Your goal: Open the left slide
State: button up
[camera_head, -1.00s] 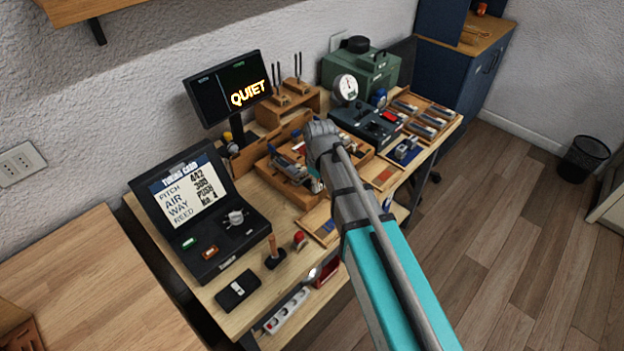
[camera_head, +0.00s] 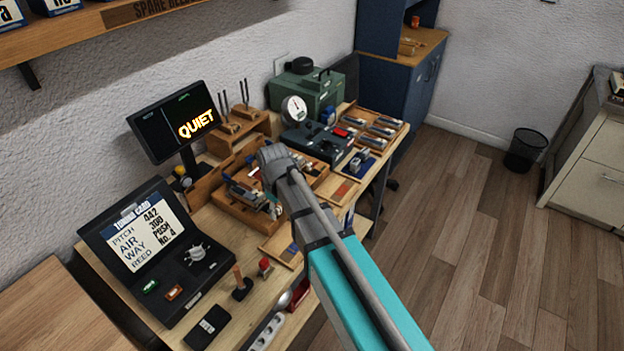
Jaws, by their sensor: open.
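My arm reaches up from the lower right over the workbench (camera_head: 215,262). Its grey wrist end is above the wooden fixture (camera_head: 228,202) at the bench middle. My gripper (camera_head: 272,208) is mostly hidden below and behind the wrist; only a small part seems to show, over the fixture. The fixture holds small dark and metal parts, partly covered by my arm. I cannot make out the left slide for certain among them, nor whether my gripper touches anything. A tuning card case (camera_head: 150,245) stands open at the left with a lit card in its lid.
A dark screen (camera_head: 175,122) reading QUIET stands behind the fixture. A green box (camera_head: 308,95), a gauge (camera_head: 293,109) and a tray of metal parts (camera_head: 375,130) are at the back right. A hammer-like tool (camera_head: 240,285) and red-topped item (camera_head: 265,267) stand in front.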

aim_at(269, 203)
jog(key=shift+a, duration=0.1)
jog(key=shift+w+a, duration=0.55)
jog(key=shift+a, duration=0.2)
jog(key=shift+w+a, duration=0.55)
jog(key=shift+a, duration=0.15)
jog(key=shift+a+r+p, duration=0.15)
jog(key=shift+r+p, duration=0.2)
notch_tip(269, 203, up, 13)
jog(key=p, duration=1.3)
jog(key=s+d+f+m+b, duration=0.2)
jog(key=s+d+m, duration=0.2)
jog(key=d, duration=0.6)
jog(key=s+d+f+m+b, duration=0.1)
jog(key=s+d+m, duration=0.2)
jog(key=d, duration=0.7)
jog(key=s+d+f+m+b, duration=0.2)
jog(key=s+d+m, duration=0.2)
jog(key=d, duration=0.6)
jog(key=w+a+r+m+t+h, duration=0.1)
jog(key=w+m+t+h, duration=0.1)
jog(key=w, duration=1)
jog(key=w+a+r+m+t+h, duration=0.1)
jog(key=w+a+m+t+h, duration=0.1)
jog(key=w, duration=1)
jog(key=shift+m, duration=0.4)
jog(key=shift+s+d, duration=0.1)
